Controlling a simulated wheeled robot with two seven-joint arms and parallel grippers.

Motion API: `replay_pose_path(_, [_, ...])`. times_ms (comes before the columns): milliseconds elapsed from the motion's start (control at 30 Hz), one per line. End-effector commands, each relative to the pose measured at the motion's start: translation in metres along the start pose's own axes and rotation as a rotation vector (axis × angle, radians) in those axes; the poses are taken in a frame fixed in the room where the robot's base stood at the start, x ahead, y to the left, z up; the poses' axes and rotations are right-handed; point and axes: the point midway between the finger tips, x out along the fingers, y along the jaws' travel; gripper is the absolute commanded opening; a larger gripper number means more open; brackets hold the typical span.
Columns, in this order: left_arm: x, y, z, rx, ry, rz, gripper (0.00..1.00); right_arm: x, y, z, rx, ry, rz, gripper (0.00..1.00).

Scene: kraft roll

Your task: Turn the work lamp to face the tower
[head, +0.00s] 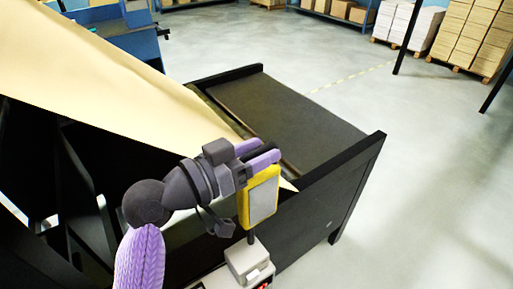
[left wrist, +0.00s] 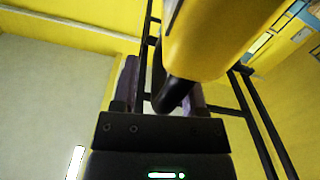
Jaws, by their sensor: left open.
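The work lamp (head: 262,198) has a yellow housing and a pale rectangular panel, which faces the camera and the lower right in the head view. It stands on a short dark stem above a light grey base box (head: 247,262). My left gripper (head: 257,153) is at the top of the lamp, its purple fingers open. In the left wrist view the yellow housing (left wrist: 215,40) is very close. A black rounded part of the lamp (left wrist: 172,94) shows between the open fingers (left wrist: 162,92); I cannot tell whether they touch it. I cannot pick out the tower. My right gripper is out of view.
A dark bench with raised side rails (head: 295,115) lies beyond the lamp. A wide sheet of kraft paper (head: 110,80) slopes down from the left. Stacked boxes on pallets (head: 470,35) stand at the back right. The grey floor (head: 430,150) at the right is clear.

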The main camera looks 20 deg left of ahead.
Motion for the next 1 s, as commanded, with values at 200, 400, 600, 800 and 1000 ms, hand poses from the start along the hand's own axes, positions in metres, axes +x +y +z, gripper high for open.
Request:
replay_pose_path(200, [-0.0003,-0.0001,0.0003,0.000,0.000,0.000,0.30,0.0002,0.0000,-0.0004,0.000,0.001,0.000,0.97])
replay_pose_path(400, [-0.0004,0.0000,0.0004,0.000,0.000,0.000,0.00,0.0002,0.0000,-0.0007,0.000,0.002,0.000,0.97])
replay_pose_path(600, [-0.0005,0.0000,0.0005,0.000,-0.001,0.001,0.00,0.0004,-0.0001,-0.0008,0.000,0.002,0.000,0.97])
replay_pose_path(800, [-0.0006,-0.0001,0.0006,0.000,-0.001,0.004,0.00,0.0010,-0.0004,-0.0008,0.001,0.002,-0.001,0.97])
replay_pose_path(1000, [-0.0008,-0.0002,0.0007,0.000,-0.003,0.011,0.00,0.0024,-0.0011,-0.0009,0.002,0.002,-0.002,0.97])
